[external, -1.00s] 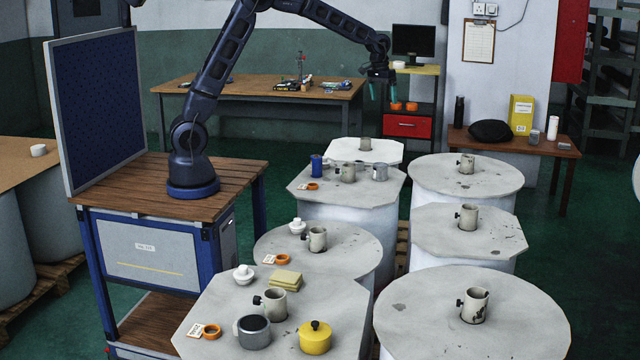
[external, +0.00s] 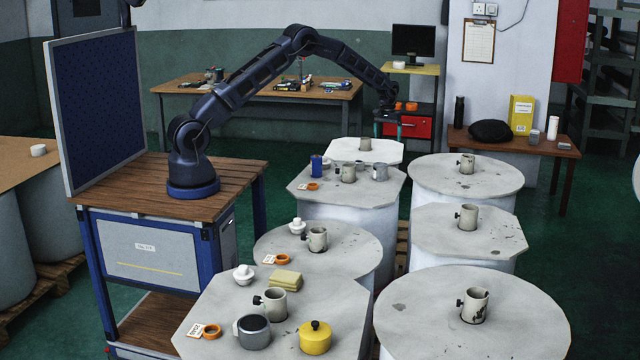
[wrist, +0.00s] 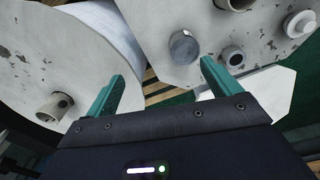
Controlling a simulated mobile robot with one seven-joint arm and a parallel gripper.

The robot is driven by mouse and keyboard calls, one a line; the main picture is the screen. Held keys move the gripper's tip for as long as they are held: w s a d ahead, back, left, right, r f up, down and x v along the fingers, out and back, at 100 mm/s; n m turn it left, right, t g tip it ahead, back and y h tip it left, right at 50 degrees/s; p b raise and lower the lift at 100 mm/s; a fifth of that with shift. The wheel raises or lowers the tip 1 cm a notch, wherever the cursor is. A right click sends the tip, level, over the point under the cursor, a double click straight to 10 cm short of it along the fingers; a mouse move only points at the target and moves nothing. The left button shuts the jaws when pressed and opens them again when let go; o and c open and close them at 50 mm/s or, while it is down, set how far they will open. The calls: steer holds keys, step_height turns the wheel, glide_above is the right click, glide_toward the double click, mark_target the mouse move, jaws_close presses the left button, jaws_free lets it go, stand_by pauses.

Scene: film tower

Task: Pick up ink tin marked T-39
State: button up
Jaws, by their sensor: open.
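My gripper (external: 388,126) is open and empty, high above the far drums in the external view. In the wrist view its two teal fingers (wrist: 162,72) are spread apart. A grey tin (external: 380,172) stands at the right of an octagonal drum top, below my gripper. A round grey tin (wrist: 184,47) shows in the wrist view just beyond the fingertips, apart from them. A blue tin (external: 316,164) stands at the left of the same top. No T-39 mark is readable, so I cannot tell which tin bears it.
An upright pipe stub (external: 348,173) and an orange ring (external: 313,186) share that top. The wrist view shows a white knobbed piece (wrist: 298,23) and a small round piece (wrist: 233,58). A round drum (external: 466,176) stands right, with its own stub (external: 467,163).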

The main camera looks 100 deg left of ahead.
steer(key=n, duration=0.1)
glide_above(381, 164)
step_height(381, 164, down, 9)
steer(key=shift+a+f, duration=0.1)
steer(key=shift+f, duration=0.05)
steer(key=shift+s+a+f, duration=0.2)
steer(key=shift+a+f, duration=0.05)
steer(key=shift+f, duration=0.25)
step_height(381, 164, down, 5)
steer(key=shift+d+f, duration=0.1)
steer(key=shift+f, duration=0.1)
steer(key=shift+w+d+f, duration=0.1)
steer(key=shift+d+f, duration=0.05)
steer(key=shift+f, duration=0.7)
steer(key=shift+w+d+f, duration=0.1)
steer(key=shift+d+f, duration=0.1)
steer(key=shift+f, duration=0.7)
steer(key=shift+d+f, duration=0.15)
steer(key=shift+f, duration=0.7)
steer(key=shift+c, duration=0.4)
